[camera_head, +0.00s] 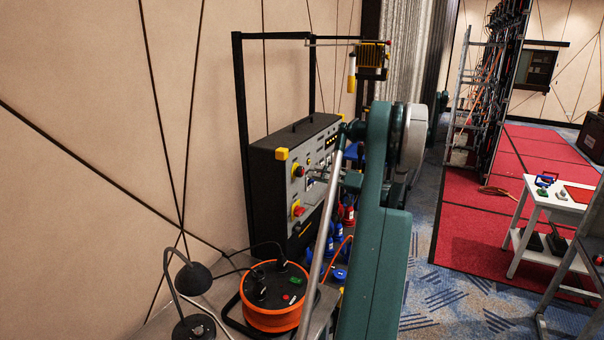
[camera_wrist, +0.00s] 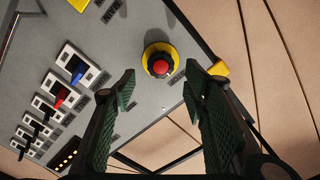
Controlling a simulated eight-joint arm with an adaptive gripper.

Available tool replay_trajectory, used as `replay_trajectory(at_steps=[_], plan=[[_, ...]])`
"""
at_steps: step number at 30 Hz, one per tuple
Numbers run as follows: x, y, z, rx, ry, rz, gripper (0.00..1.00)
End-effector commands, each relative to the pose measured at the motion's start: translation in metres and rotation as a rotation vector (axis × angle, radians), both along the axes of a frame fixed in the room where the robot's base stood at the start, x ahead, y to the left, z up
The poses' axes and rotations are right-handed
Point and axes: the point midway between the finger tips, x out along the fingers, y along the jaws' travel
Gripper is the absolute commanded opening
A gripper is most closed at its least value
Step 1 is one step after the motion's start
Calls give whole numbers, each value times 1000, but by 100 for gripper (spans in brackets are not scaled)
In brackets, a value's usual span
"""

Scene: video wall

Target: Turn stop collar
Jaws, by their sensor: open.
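The stop button is a red cap (camera_wrist: 161,68) inside a round yellow collar (camera_wrist: 165,52) on a grey panel. In the wrist view the collar lies ahead of my gripper (camera_wrist: 160,88), between and beyond its fingertips. My gripper is open, with nothing between its dark green ribbed fingers, and does not appear to touch the collar. In the head view the stop button (camera_head: 298,171) shows small near the panel's upper left corner. My arm covers part of the panel there, and the fingertips are hard to make out.
The grey panel (camera_wrist: 150,20) also carries several rocker switches (camera_wrist: 68,66) and yellow corner pieces (camera_wrist: 219,69). In the head view a red rotary handle (camera_head: 299,210) sits lower on the panel. An orange cable reel (camera_head: 272,317) and a black lamp (camera_head: 193,278) stand in front.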

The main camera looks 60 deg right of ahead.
Motion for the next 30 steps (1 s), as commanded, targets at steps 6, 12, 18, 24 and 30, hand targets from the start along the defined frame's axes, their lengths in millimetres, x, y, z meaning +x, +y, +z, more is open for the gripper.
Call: replay_trajectory(at_steps=[6, 12, 18, 24, 30], plan=[[1, 1, 0, 0, 1, 1, 44], [9, 1, 0, 0, 1, 2, 44], [28, 1, 0, 0, 1, 2, 44], [52, 1, 0, 0, 1, 4, 44], [71, 1, 0, 0, 0, 3, 44]])
